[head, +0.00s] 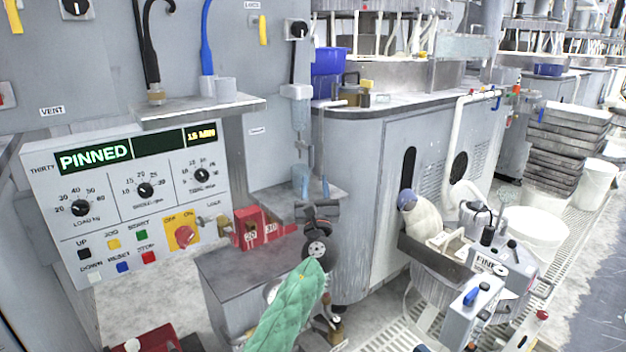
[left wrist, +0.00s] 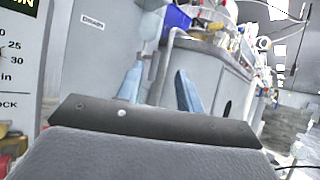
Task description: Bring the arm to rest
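My left gripper (head: 313,184) is in the middle of the head view, above my arm in its green quilted sleeve. Its two blue fingers point up and stand apart. In the left wrist view its fingers (left wrist: 158,86) are spread with nothing between them. The gripper appears clear of the grey cabinet behind it, though the exact gap cannot be told. My right gripper does not show in either view.
A control panel (head: 130,195) reading PINNED is at the left. A red block (head: 251,228) sits on a grey ledge left of my gripper. A rounded grey machine (head: 365,150) stands behind. A cart with a FINE box (head: 490,264) and white buckets (head: 537,232) are at the right.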

